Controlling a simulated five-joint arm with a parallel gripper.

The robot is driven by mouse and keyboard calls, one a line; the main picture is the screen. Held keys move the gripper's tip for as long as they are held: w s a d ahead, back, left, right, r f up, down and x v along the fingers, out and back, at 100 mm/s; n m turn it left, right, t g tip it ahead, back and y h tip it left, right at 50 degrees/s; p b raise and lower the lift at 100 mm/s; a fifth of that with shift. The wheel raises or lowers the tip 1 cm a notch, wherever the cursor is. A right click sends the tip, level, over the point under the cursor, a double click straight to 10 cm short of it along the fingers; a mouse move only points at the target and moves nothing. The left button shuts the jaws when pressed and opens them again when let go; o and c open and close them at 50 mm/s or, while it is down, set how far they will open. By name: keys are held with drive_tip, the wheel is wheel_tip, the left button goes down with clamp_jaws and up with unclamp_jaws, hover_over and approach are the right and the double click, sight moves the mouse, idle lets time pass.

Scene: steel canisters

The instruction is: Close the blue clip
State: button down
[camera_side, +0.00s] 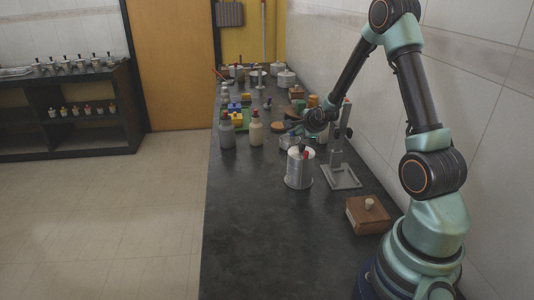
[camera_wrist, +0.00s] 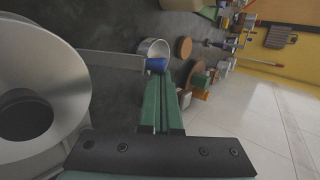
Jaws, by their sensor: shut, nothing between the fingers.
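A blue clip (camera_wrist: 156,64) shows in the wrist view, at the right end of a flat grey metal strip (camera_wrist: 113,64). I cannot make the clip out in the side view. My gripper (camera_wrist: 164,77) has its two green fingers together with nothing between them. Its tips appear right beside the clip; I cannot tell whether they touch it. In the side view my gripper (camera_side: 287,128) reaches left over the counter, above and behind a steel canister (camera_side: 299,170). Whether the clip is open or closed is not clear.
A large round steel thing (camera_wrist: 40,85) fills the wrist view's left side. A small open steel cup (camera_wrist: 152,47) is behind the clip. A grey stand (camera_side: 341,176) and wooden box (camera_side: 368,214) are nearby. Bottles (camera_side: 256,128) crowd the left. The near counter (camera_side: 250,235) is clear.

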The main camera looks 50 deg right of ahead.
drive_tip(key=shift+s+a+r, duration=0.2)
drive_tip(key=shift+s+a, duration=0.05)
